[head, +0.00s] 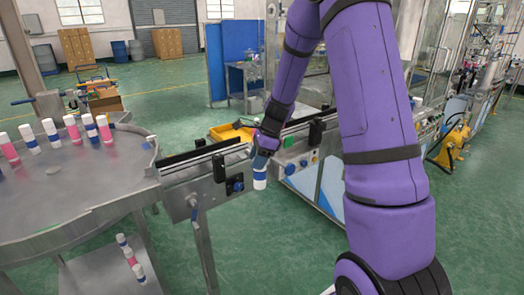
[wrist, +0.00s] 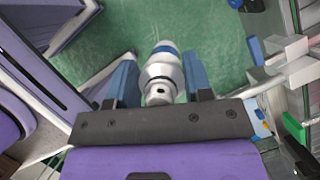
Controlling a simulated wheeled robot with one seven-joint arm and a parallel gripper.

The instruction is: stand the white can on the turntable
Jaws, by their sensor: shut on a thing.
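The turntable (head: 80,195) is the round grey metal table at the left of the head view, apart from the gripper. Several white, pink and blue-banded cans stand along its far side.
The turntable's near middle is clear. Machine framing (wrist: 285,65) is close on the right in the wrist view.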

